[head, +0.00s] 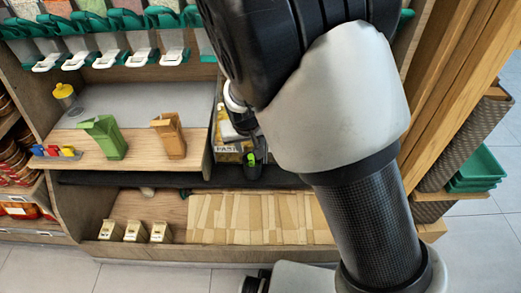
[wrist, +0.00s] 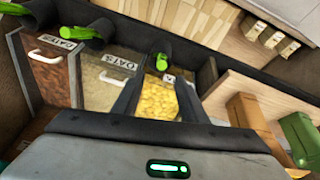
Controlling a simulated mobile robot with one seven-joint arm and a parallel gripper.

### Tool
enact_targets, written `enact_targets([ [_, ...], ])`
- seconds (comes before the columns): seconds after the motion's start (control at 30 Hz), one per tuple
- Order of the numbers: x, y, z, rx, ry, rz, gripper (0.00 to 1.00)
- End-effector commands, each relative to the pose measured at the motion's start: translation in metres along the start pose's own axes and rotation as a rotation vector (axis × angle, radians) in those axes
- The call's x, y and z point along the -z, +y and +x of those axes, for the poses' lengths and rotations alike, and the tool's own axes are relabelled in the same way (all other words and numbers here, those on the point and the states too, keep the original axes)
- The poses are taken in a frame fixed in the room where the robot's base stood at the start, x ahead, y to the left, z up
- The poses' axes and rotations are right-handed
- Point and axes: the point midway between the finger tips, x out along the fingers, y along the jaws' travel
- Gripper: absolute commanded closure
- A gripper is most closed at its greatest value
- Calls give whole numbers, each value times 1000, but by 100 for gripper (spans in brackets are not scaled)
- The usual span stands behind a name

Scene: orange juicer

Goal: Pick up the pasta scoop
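The pasta scoop shows as a bright green handle (wrist: 162,62) standing in a black holder, at the front of a bin of yellow pasta (wrist: 160,100) in the wrist view. In the head view the green handle (head: 251,159) is small, below and in front of the bin labelled for pasta (head: 229,153). The rest of the scoop is hidden in the holder. My gripper (wrist: 160,82) is open and empty above the pasta bin, its fingers on either side of the pasta and the handle beyond the fingertips. My arm hides much of the head view.
A green carton (head: 103,137) and a brown carton (head: 169,135) stand on the shelf. Paper bags (head: 262,217) lie on the lower shelf.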

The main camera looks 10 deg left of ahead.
Motion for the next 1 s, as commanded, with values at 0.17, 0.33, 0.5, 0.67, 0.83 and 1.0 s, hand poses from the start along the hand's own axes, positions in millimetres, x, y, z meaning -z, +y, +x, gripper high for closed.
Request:
enact_targets([
  [0.17,-3,2,44,-3,-5,3,61],
  [0.33,-3,2,79,-2,-4,2,61],
  [0.5,-2,1,103,-1,-4,2,61],
  [0.67,-2,1,110,0,-3,1,61],
  [0.83,-2,0,126,-1,-3,1,61],
  [1.0,-2,-2,153,-2,-3,2,61],
])
